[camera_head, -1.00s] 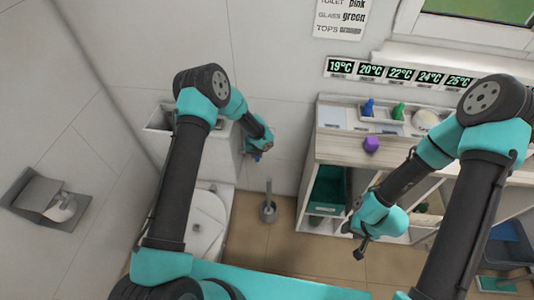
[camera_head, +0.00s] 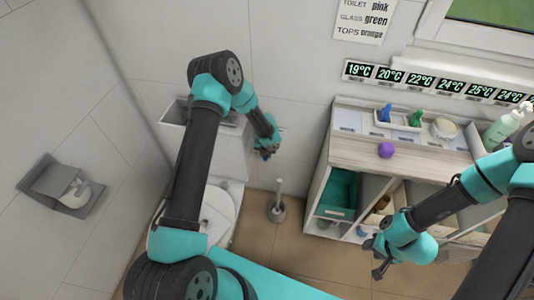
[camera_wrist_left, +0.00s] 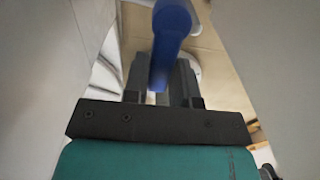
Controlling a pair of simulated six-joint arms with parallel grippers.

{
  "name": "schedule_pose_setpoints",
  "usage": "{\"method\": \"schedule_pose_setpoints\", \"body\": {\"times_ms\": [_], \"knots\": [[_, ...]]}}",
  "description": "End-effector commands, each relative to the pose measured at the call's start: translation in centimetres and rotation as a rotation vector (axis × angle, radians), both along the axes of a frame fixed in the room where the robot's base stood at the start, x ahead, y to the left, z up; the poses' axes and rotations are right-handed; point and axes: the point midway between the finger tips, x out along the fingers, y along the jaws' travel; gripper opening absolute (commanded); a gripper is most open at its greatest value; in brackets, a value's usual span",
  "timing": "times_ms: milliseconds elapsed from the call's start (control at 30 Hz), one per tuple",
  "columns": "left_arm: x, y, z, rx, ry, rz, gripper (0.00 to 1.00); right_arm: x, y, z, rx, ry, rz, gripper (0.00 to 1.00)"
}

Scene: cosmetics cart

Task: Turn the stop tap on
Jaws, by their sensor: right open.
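The stop tap shows as a blue handle (camera_wrist_left: 172,35) in the left wrist view. It reaches down between the two dark fingers of my left gripper (camera_wrist_left: 160,80). I cannot tell whether the fingers press on it. In the head view my left gripper (camera_head: 267,148) is low by the back wall, just right of the cistern, with a small blue spot at its tip. The tap is mostly hidden there. My right gripper (camera_head: 378,260) is open and empty in front of the cabinet.
The toilet (camera_head: 218,212) and cistern (camera_head: 172,137) stand left of my left gripper. A toilet brush (camera_head: 277,212) is on the floor below it. The cabinet (camera_head: 345,150), with a purple ball (camera_head: 386,150) on top, stands to the right. A paper holder (camera_head: 48,187) is on the left wall.

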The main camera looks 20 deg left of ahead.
Motion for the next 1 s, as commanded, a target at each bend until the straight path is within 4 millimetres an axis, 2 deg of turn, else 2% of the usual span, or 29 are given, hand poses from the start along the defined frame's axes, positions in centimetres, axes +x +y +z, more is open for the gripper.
{"method": "schedule_pose_setpoints", "body": {"times_ms": [33,233,600,767,1000], "knots": [[0.0,0.0,0.0,0.0,0.0,0.001,0.3,0.0,0.0,0.0,0.0,0.0,0.0,0.43],[0.0,0.0,0.0,0.0,0.0,0.002,0.49,0.0,0.0,0.0,0.0,0.0,0.0,0.43],[0.1,0.0,0.5,0.001,-0.001,0.002,0.49,0.0,0.0,0.0,0.0,0.0,0.0,0.43],[0.1,0.0,2.3,0.0,-0.003,0.002,0.49,0.0,0.0,0.0,0.0,0.0,0.0,0.43],[0.1,0.0,6.6,0.001,-0.004,0.003,0.49,0.0,0.0,0.0,0.0,0.0,0.0,0.43]]}}
